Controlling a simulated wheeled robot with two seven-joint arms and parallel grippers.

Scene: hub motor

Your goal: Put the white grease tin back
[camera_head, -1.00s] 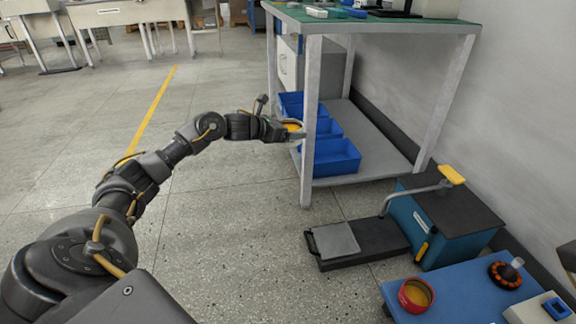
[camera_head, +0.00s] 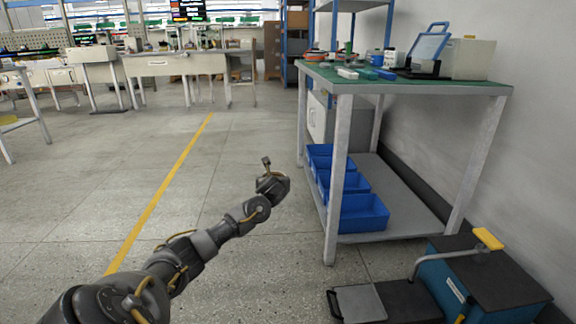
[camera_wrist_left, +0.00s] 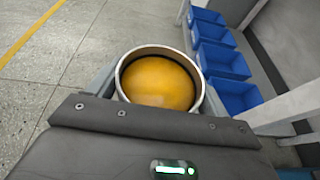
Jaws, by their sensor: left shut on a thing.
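The white grease tin (camera_wrist_left: 160,82) has a pale rim and orange-yellow grease inside. In the left wrist view it is upright or nearly so, between the fingers of my left gripper (camera_wrist_left: 158,90), which is shut on it. In the head view the left wrist and gripper (camera_head: 272,184) are in open space left of the workbench's front leg. The tin and fingertips are hidden there behind the wrist. My right gripper is not in view.
The workbench (camera_head: 420,88) has a green top with tools and bottles. Its lower shelf (camera_head: 405,205) holds several blue bins (camera_head: 362,216). A teal box (camera_head: 480,290) with a yellow-ended handle stands at lower right. The floor on the left is open.

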